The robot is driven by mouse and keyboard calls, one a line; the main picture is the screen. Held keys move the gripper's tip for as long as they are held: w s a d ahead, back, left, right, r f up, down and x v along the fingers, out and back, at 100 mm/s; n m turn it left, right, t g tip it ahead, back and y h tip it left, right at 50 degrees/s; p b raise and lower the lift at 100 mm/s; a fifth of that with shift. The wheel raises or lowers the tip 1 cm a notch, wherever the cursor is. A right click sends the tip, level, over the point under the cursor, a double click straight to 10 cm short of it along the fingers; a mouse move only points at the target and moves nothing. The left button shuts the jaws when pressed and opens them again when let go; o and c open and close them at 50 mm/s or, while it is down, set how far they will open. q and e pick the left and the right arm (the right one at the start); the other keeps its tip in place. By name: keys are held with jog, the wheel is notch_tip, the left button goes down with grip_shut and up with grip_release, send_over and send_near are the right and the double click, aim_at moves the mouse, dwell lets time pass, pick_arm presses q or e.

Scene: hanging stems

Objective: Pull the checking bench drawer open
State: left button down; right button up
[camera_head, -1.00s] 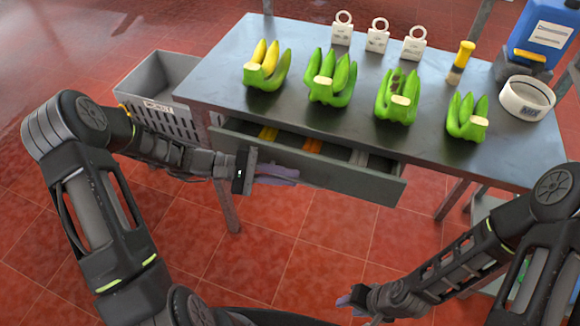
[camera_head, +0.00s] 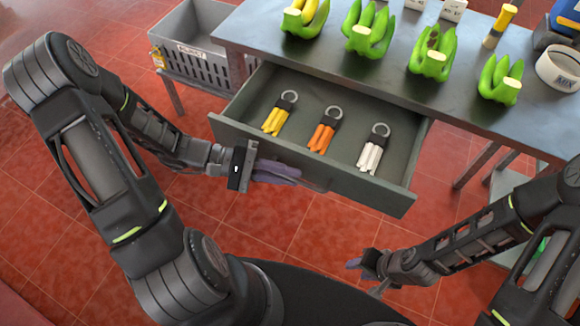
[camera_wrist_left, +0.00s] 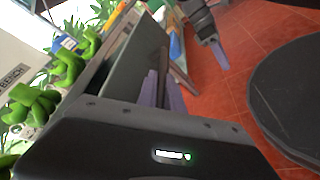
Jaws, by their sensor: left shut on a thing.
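The checking bench (camera_head: 395,88) is a grey metal table. Its drawer (camera_head: 375,199) stands well out from under the bench top. In the left wrist view the purple fingers (camera_wrist_left: 172,92) lie against the drawer front.
The red tiled floor before the drawer is clear.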

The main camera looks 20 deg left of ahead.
pick_arm(q)
jog(key=c, duration=1.8)
grip_release()
jog(key=shift+o, duration=0.2)
jog(key=v, duration=0.8)
jog(key=shift+b, duration=0.3)
